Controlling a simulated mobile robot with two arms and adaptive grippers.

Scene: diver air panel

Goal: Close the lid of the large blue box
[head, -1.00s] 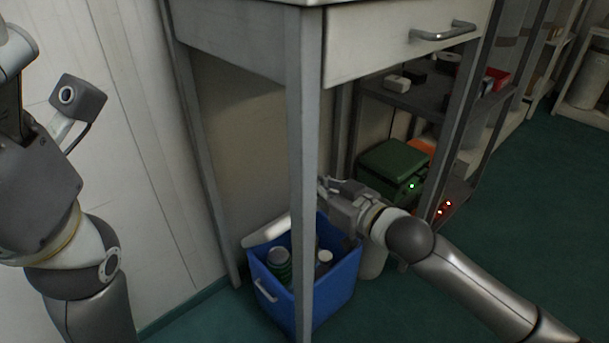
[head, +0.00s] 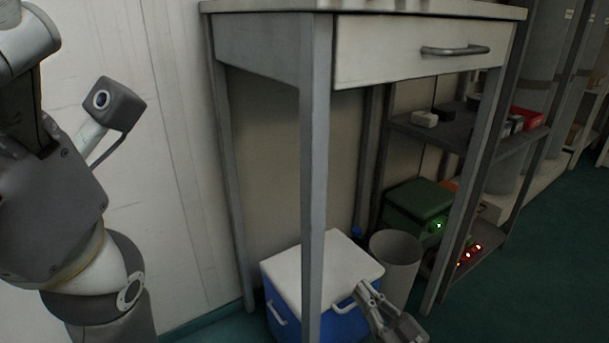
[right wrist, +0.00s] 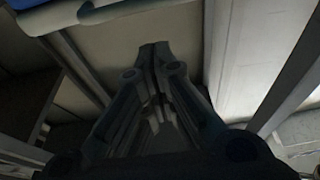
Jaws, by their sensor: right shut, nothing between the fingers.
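The large blue box (head: 345,326) stands on the floor under the table. Its white lid (head: 290,268) lies flat across the top and looks closed, with the contents hidden. A front table leg hides part of box and lid. My right gripper (head: 364,290) is shut and empty at the box's right front corner, by a pale handle; I cannot tell whether it touches the box. In the right wrist view the closed fingers (right wrist: 155,50) point away from the camera, with a blue surface at the top left. My left arm shows at the left, its gripper out of view.
The table with a drawer (head: 425,50) stands over the box, its legs (head: 314,190) close around it. A grey bin (head: 396,262) is right of the box. A shelf (head: 455,128) and green case (head: 415,203) stand farther right. Floor is free at the right.

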